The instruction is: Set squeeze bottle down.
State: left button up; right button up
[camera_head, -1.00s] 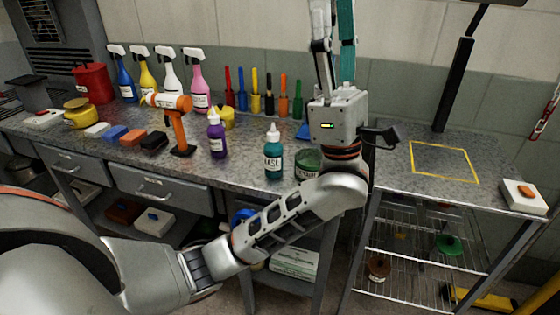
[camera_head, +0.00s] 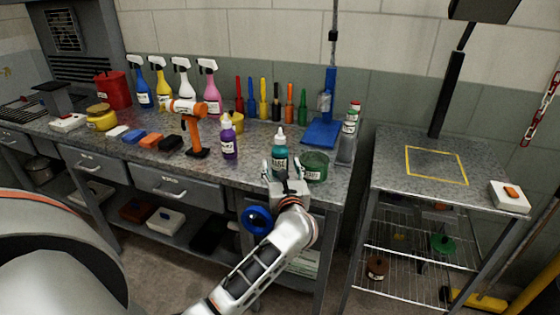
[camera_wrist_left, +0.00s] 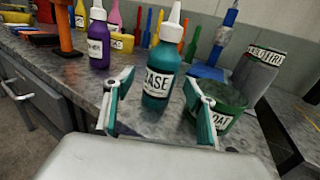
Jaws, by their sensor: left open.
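A teal squeeze bottle (camera_head: 280,157) with a white nozzle stands upright on the bench (camera_head: 95,140) near its front edge. It also shows in the left wrist view (camera_wrist_left: 160,78), its label partly readable as "BASE". My left gripper (camera_head: 286,170) is open in front of the bottle, with one finger to each side. In the left wrist view the fingers (camera_wrist_left: 160,108) are spread wide with gaps beside the bottle. A purple squeeze bottle (camera_head: 229,143) stands to the left. My right gripper is out of view.
An orange drill (camera_head: 194,132) stands to the left. The side table has a clear area inside a yellow outline (camera_head: 436,149).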

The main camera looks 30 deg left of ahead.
aim_at(281, 160)
pick_arm(q)
jog(key=w+a, duration=0.1)
jog(key=w+a+r, duration=0.1)
jog(key=w, duration=0.1)
jog(key=shift+a+p, duration=0.1)
jog(key=shift+p, duration=0.2)
jog(key=shift+w+a+f, duration=0.15)
jog(key=shift+w+a, duration=0.2)
jog(key=c, duration=1.3)
jog(key=shift+c, duration=0.7)
